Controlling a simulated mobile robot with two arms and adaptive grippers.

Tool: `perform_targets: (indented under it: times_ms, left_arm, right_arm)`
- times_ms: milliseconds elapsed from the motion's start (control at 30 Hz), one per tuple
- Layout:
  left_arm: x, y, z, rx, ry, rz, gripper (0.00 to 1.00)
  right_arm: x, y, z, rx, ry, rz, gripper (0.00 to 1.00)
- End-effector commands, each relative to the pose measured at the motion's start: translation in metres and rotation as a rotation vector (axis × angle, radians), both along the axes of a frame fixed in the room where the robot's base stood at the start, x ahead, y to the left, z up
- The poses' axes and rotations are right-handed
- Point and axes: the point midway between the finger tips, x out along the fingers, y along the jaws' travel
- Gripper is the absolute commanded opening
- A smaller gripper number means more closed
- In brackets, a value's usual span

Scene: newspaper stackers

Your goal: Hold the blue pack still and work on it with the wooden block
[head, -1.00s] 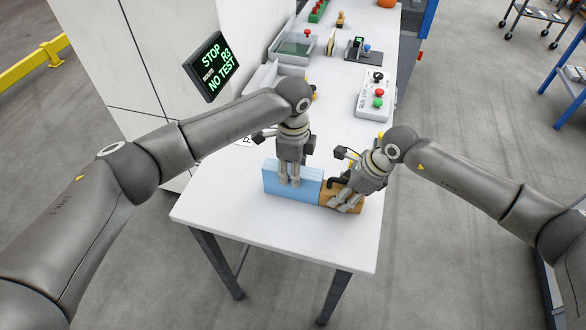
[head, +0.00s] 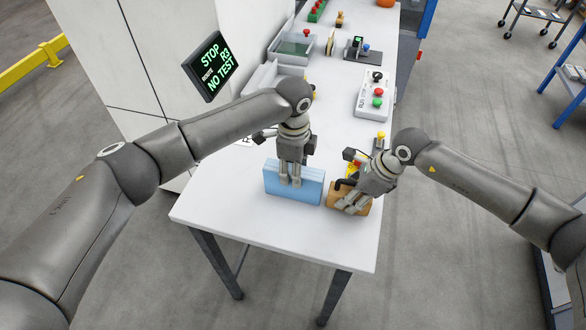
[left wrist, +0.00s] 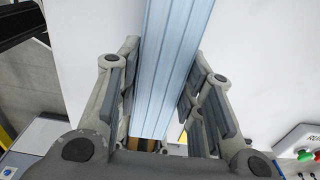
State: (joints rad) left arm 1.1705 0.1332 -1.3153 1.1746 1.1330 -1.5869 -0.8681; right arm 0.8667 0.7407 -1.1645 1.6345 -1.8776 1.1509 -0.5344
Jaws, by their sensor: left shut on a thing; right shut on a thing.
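The blue pack (head: 310,190) stands upright on the white table near its front edge. My left gripper (head: 290,183) is shut on it from above. In the left wrist view the layered blue pack (left wrist: 172,60) runs between the fingers of my left gripper (left wrist: 165,100). The wooden block (head: 361,205) is just right of the pack, with a narrow gap between them, and looks slightly tilted. My right gripper (head: 347,205) is shut on it and hides part of it. Whether the block touches the table is unclear.
The white table (head: 230,215) is clear in front and to the left. Behind stand a control box (head: 374,95) with coloured buttons, a clear-walled tray (head: 295,48) and other small items. A display (head: 211,66) reading STOP is at the left.

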Motion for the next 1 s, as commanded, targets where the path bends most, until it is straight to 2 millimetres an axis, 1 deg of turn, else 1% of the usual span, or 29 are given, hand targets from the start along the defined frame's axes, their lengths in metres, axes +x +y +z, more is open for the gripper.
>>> perform_targets:
  times_ms: [100, 167, 533, 1000]
  left_arm:
    - [0.000, 0.001, 0.000, 0.001, 0.000, 0.002, 0.00]
    - [0.001, 0.001, 0.000, 0.002, -0.001, 0.002, 0.00]
    - [0.001, 0.002, 0.000, 0.004, -0.001, 0.004, 0.00]
    - [0.001, 0.003, 0.000, 0.005, -0.001, 0.004, 0.00]
  right_arm:
    - [-0.002, -0.008, 0.000, -0.001, 0.000, -0.001, 0.09]
    - [-0.002, -0.010, 0.001, -0.001, -0.001, 0.000, 0.09]
    - [-0.002, -0.011, 0.003, -0.001, -0.001, -0.001, 0.09]
    - [-0.002, -0.011, 0.040, -0.002, -0.002, -0.001, 0.09]
